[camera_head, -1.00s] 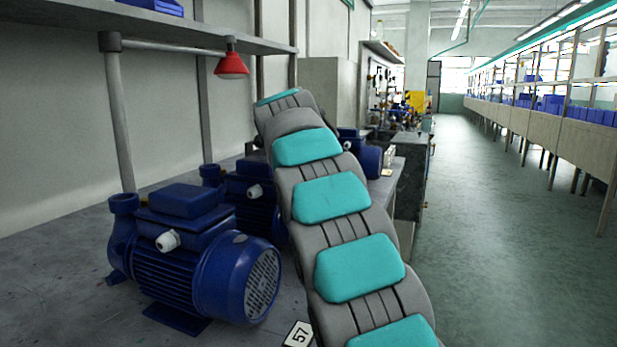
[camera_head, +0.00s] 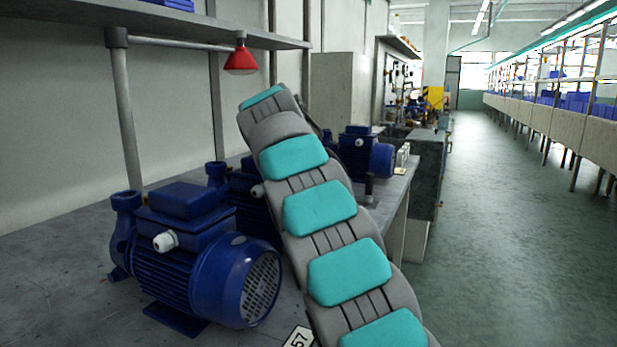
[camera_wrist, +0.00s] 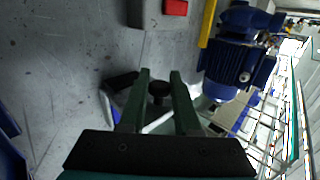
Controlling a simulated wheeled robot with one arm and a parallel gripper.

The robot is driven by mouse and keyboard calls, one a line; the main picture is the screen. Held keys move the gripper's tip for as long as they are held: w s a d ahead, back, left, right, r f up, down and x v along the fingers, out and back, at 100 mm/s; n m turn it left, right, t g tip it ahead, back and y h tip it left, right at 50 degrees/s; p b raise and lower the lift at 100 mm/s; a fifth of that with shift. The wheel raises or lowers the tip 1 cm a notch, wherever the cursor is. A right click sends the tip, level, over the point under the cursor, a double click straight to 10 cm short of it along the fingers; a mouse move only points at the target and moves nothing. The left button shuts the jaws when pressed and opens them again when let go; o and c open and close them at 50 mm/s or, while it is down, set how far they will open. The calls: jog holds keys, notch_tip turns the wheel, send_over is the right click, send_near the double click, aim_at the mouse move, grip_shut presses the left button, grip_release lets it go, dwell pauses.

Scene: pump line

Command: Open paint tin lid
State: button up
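No paint tin or lid can be made out for certain in either view. In the wrist view my gripper (camera_wrist: 160,74) shows two dark green fingers standing apart, with a gap between them. A small dark round knob (camera_wrist: 159,89) appears in that gap, and the fingers do not visibly close on it. I cannot tell what the knob belongs to or how far beyond the fingers it is. In the head view my arm reaches away over the bench, and the gripper is hidden behind it.
A large blue pump (camera_head: 205,265) stands at the bench's front left, with another blue pump (camera_head: 366,155) farther back. A red lamp (camera_head: 241,58) hangs from the shelf (camera_head: 150,22). The wrist view shows a blue pump (camera_wrist: 236,62) at right and a yellow bar (camera_wrist: 208,22). The aisle (camera_head: 490,220) is clear.

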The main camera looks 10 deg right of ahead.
jog(key=o, duration=0.5)
jog(key=shift+d, duration=0.1)
jog(key=shift+s, duration=0.1)
jog(key=shift+v, duration=3.95)
